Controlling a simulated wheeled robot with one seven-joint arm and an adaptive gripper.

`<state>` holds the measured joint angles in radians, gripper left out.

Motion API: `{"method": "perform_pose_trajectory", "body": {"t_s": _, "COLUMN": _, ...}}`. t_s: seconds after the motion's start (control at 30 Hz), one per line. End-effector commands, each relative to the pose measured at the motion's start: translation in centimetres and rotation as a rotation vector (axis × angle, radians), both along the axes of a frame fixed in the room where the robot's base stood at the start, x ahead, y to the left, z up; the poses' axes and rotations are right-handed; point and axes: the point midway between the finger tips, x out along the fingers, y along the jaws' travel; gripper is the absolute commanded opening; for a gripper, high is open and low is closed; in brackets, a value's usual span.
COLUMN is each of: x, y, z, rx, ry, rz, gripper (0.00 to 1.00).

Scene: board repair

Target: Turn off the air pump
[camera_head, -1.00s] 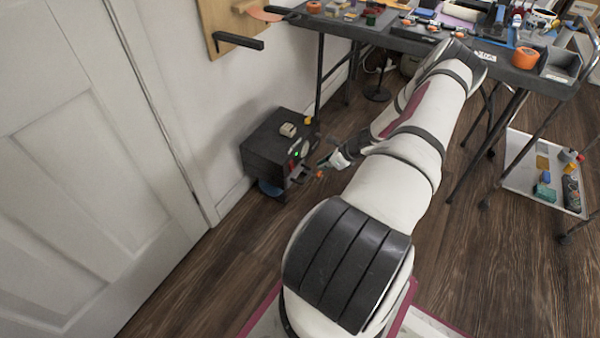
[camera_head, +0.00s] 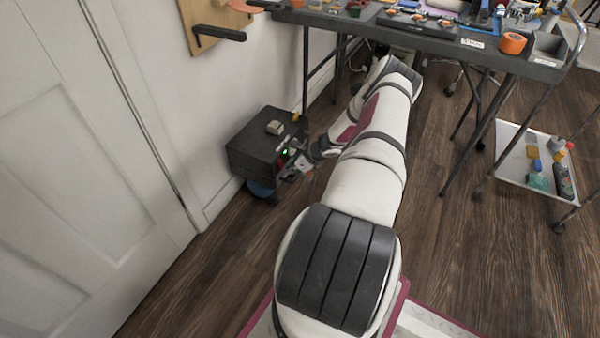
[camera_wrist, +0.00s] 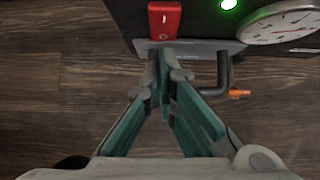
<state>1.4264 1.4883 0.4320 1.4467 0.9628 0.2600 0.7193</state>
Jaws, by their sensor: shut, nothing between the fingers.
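My gripper (camera_wrist: 163,60) is shut and empty. Its teal fingers point at the pump front, with the tips just below the red switch; I cannot tell if they touch it. In the head view my gripper (camera_head: 288,172) is at the pump's right front side, and the switch is mostly hidden.
A bent dark pipe with an orange tip (camera_wrist: 238,93) sticks out below the gauge, right of my fingers. A small light object (camera_head: 275,128) lies on the pump. The table (camera_head: 450,45) and a low white cart (camera_head: 510,165) stand to the right. Floor in front is clear.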

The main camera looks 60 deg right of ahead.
Motion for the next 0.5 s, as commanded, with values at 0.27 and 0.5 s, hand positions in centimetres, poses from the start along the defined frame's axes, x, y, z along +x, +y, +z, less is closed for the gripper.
{"method": "perform_pose_trajectory", "body": {"t_s": 0.27, "x": 1.05, "y": 0.10, "z": -0.13, "rx": 0.001, "ry": 0.000, "rz": -0.001, "gripper": 0.00}}
{"method": "perform_pose_trajectory", "body": {"t_s": 0.5, "x": 1.03, "y": 0.10, "z": -0.14, "rx": 0.001, "ry": -0.001, "rz": -0.001, "gripper": 0.00}}
